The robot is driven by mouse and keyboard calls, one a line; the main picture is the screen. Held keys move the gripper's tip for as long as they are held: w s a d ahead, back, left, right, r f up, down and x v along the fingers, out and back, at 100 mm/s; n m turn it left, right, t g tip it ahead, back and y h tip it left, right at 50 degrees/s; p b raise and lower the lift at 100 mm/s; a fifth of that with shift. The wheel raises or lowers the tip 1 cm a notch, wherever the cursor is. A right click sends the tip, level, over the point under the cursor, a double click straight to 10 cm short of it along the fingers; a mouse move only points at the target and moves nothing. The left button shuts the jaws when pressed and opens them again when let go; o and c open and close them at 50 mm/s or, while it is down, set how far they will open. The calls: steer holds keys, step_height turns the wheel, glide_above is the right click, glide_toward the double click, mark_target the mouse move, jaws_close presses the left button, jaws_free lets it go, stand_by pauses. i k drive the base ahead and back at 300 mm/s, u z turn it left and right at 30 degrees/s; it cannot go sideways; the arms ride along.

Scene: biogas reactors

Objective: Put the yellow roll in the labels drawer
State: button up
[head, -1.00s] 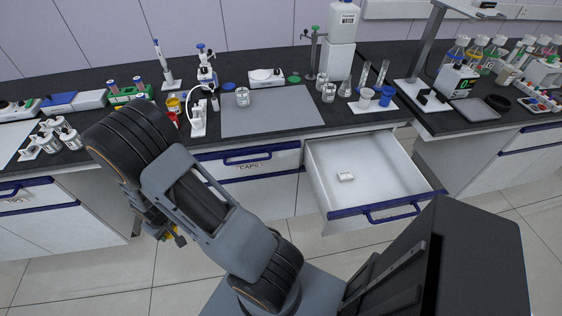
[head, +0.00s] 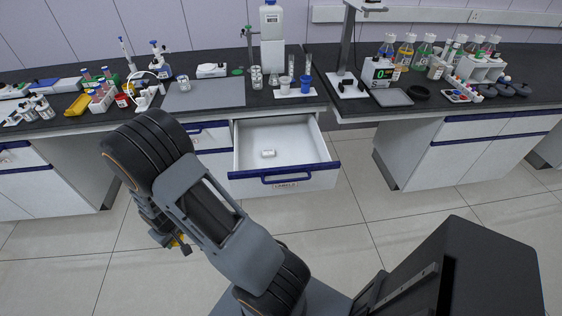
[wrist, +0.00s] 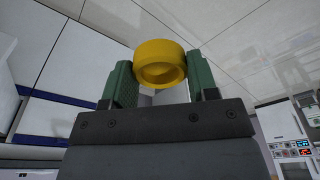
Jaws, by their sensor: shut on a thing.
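The yellow roll (wrist: 160,62) is held between the two green fingers of my gripper (wrist: 160,85) in the wrist view. In the head view my gripper (head: 178,245) hangs low in front of the bench, mostly hidden by my arm, with a bit of yellow showing at its end. The labels drawer (head: 284,179) is pulled open under the bench, to the right of and beyond my gripper. A small white item (head: 268,153) lies inside it on the drawer floor. The roll is outside the drawer, apart from it.
The dark bench top (head: 205,93) carries pipettes, bottles, beakers and a grey mat. A closed drawer (head: 208,137) is left of the open one. A kneehole gap lies right of the open drawer. The tiled floor (head: 350,240) in front is clear.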

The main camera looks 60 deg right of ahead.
mark_target(285, 146)
steer(key=k, duration=0.25)
steer(key=z, duration=0.9)
